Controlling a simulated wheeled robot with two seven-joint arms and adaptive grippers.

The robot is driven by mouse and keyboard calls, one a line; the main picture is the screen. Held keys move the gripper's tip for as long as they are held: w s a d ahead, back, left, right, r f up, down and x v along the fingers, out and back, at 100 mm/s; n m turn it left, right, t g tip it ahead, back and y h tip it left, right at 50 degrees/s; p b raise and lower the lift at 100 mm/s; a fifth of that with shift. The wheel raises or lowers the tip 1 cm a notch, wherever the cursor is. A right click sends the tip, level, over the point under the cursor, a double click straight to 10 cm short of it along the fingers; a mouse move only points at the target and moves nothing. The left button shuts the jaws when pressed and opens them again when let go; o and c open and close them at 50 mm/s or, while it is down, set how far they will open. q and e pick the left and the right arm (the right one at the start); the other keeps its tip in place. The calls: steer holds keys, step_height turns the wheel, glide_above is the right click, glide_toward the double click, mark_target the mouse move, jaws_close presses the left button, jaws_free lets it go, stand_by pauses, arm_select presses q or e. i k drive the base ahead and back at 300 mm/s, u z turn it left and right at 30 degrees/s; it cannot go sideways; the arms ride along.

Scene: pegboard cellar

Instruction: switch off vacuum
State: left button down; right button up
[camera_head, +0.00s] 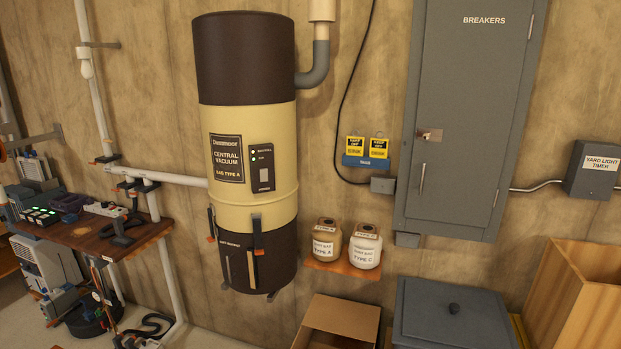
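The central vacuum (247,120) is a tall cylinder on the wall, with a dark brown top, a cream middle and a dark brown lower bin. Its label reads "CENTRAL VACUUM BAG TYPE A" (227,159). Right of the label is a dark control panel (262,168) with small indicator lights, at least one looking lit green, and a small switch-like part below them. The switch position is too small to tell. Dark latches with orange tips clasp the lower bin. Neither of my grippers shows in this view.
A grey breaker cabinet (465,120) and yard light timer (597,170) are at right. Two dust bag jars (326,240) (365,246) stand on a small shelf. A cardboard box (338,322), grey lidded bin (453,313) and wooden crate (580,290) stand below. A cluttered bench (92,240) is left.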

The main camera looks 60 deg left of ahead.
mark_target(263, 172)
steer(key=u, duration=0.1)
steer(key=i, duration=0.8)
steer(key=u, duration=1.05)
steer(key=i, duration=0.65)
steer(key=u, duration=0.8)
